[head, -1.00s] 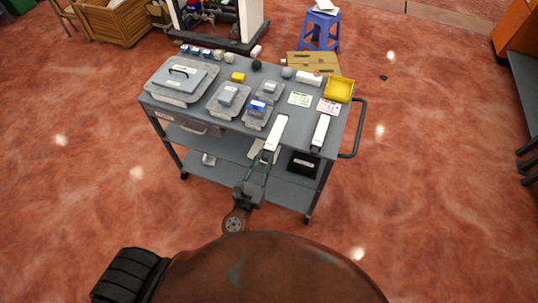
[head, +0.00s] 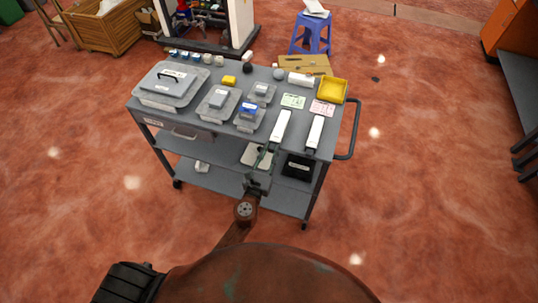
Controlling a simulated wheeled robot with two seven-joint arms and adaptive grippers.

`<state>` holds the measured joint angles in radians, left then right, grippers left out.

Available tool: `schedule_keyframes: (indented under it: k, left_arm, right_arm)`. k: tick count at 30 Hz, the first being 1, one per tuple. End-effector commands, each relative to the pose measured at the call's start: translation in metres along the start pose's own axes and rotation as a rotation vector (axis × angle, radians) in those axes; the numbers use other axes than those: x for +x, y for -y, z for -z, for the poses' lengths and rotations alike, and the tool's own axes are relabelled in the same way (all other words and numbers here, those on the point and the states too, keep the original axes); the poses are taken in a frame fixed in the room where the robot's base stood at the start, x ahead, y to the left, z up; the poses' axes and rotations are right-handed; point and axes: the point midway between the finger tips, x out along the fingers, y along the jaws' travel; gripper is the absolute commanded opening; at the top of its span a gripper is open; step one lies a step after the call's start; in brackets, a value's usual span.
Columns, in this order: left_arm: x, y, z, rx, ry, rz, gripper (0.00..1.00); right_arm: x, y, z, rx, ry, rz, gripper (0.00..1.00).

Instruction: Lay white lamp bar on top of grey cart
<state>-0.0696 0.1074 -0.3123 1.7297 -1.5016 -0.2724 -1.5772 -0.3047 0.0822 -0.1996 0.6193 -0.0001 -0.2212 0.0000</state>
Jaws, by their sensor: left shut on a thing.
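My left gripper (head: 267,155) is shut on a white lamp bar (head: 281,126) by its near end. The bar points away from me and shows over the front part of the grey cart's top (head: 205,118). I cannot tell whether the bar touches the top or hangs just above it. A second white bar (head: 315,130) lies on the cart top to the right, roughly parallel and apart from the held one. My right gripper is not in view.
Grey lidded bins (head: 170,82), a blue item (head: 249,110), paper cards (head: 293,101), and a yellow tray (head: 332,89) occupy the cart top. A black box (head: 298,167) sits on a lower shelf. A handle (head: 352,130) sticks out right.

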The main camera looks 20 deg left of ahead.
Motion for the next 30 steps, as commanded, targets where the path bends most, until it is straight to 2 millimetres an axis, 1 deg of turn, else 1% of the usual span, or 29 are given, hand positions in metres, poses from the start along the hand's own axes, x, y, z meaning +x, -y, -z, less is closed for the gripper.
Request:
schedule_keyframes:
  k: [2, 6, 15, 21, 29, 30]
  left_arm:
    - [0.008, 0.001, 0.004, -0.001, 0.002, 0.001, 0.00]
    - [0.019, 0.001, 0.011, 0.000, 0.001, 0.001, 0.00]
    - [0.037, 0.000, 0.023, -0.001, 0.001, 0.000, 0.00]
    - [0.043, 0.000, 0.025, -0.001, 0.002, 0.000, 0.00]
    - [0.043, 0.000, 0.025, -0.001, 0.002, 0.000, 0.00]
    - [0.043, 0.000, 0.025, -0.001, 0.002, 0.000, 0.23]
  right_arm:
    - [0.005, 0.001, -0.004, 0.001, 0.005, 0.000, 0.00]
    - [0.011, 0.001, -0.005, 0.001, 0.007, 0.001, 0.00]
    - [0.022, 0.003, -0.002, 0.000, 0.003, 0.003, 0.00]
    - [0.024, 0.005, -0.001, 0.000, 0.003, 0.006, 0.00]
    - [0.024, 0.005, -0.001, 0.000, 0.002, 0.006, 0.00]
    - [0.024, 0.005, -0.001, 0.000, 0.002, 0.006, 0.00]
